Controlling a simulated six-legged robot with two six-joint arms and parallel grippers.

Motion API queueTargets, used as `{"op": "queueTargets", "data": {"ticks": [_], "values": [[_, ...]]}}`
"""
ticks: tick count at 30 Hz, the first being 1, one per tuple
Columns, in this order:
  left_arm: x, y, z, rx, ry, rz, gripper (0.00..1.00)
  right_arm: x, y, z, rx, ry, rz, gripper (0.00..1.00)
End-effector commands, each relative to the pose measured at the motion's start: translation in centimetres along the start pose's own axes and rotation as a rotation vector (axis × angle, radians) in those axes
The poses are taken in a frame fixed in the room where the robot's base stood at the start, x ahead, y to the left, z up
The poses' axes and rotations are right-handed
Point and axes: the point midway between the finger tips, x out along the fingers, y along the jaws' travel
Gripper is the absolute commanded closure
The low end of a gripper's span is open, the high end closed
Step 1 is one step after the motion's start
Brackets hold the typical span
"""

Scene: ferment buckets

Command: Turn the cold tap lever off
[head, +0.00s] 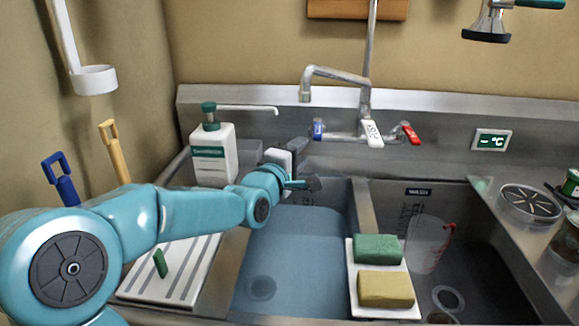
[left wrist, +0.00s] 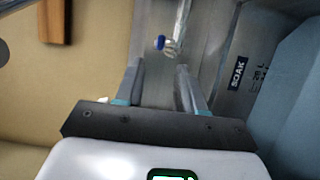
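The cold tap lever (head: 318,129) is blue-marked and sits at the left end of the chrome tap (head: 366,130) on the back wall of the sink. A red-marked lever (head: 411,133) is at the other end. My left gripper (head: 307,164) is in front of and below the blue lever, over the back of the left basin. In the left wrist view the blue lever (left wrist: 159,43) shows beyond the gap between the two fingers (left wrist: 163,84). The fingers are apart with nothing between them, and do not appear to touch the lever. My right gripper is not in view.
The left basin (head: 290,240) holds bluish water; the right basin (head: 480,250) contains a clear jug (head: 428,243). A green sponge (head: 378,248) and a yellow sponge (head: 385,289) lie on a tray at the divider. A pump bottle (head: 213,150) stands left of the gripper. The spout (head: 335,74) overhangs.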

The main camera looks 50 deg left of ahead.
Motion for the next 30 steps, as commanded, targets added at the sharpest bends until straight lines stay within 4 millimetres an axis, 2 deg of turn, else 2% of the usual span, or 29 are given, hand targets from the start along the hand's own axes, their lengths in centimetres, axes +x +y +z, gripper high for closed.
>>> {"op": "queueTargets", "data": {"ticks": [3,9,30], "values": [[-2.5,0.0,-0.1,0.000,0.001,0.002,0.62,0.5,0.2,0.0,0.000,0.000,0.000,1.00],[-4.4,0.0,-0.1,-0.001,0.001,0.001,0.62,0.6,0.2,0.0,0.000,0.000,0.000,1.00],[-4.6,0.0,0.0,-0.001,0.001,0.000,0.62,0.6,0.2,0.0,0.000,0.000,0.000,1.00]]}}
